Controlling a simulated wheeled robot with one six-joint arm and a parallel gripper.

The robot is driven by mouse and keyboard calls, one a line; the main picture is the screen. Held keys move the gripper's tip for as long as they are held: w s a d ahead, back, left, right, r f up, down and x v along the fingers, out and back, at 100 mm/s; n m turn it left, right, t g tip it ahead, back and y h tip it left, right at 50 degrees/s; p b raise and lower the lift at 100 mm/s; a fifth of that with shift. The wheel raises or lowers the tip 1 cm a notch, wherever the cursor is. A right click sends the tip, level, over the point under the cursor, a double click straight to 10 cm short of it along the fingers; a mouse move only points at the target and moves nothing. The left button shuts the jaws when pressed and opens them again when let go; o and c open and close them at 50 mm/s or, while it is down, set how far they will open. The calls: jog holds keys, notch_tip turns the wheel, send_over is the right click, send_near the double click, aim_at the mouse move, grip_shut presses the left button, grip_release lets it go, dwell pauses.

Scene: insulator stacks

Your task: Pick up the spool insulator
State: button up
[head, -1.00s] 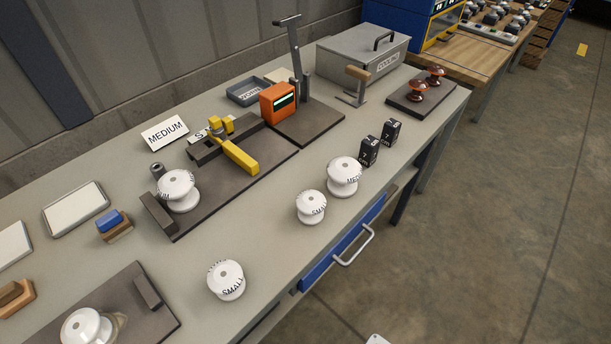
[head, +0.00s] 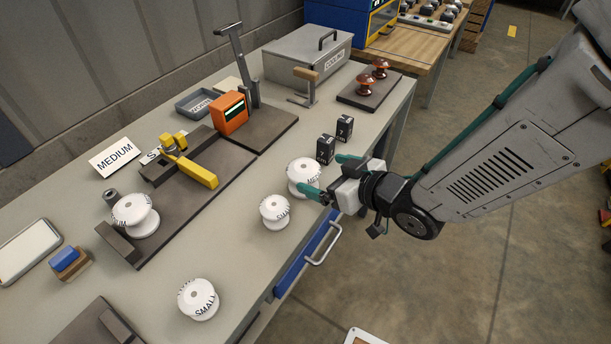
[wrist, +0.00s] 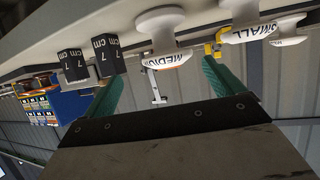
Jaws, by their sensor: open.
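Several white spool insulators stand on the grey workbench. A medium-marked one (head: 303,176) is near the front edge, its right side partly behind my gripper. Small-marked ones stand to its left (head: 275,211) and nearer me (head: 199,299). Another spool (head: 135,215) sits on the dark fixture plate. My gripper (head: 330,176) is open and empty beside the medium-marked spool, at the bench's front edge. In the wrist view, which looks upside down, that spool (wrist: 160,28) appears between the two green fingers, beyond their tips. I see no contact.
Two black 7 cm blocks (head: 326,149) stand just behind the medium-marked spool. A yellow clamp (head: 190,165), an orange meter (head: 230,114) and a grey box (head: 307,58) are farther back. A blue drawer (head: 292,268) with a handle is under the front edge.

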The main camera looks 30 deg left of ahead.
aim_at(298, 168)
jog(key=x, duration=0.5)
jog(key=s+x, duration=0.1)
jog(key=x, duration=0.2)
jog(key=shift+a, duration=0.25)
jog(key=c, duration=1.3)
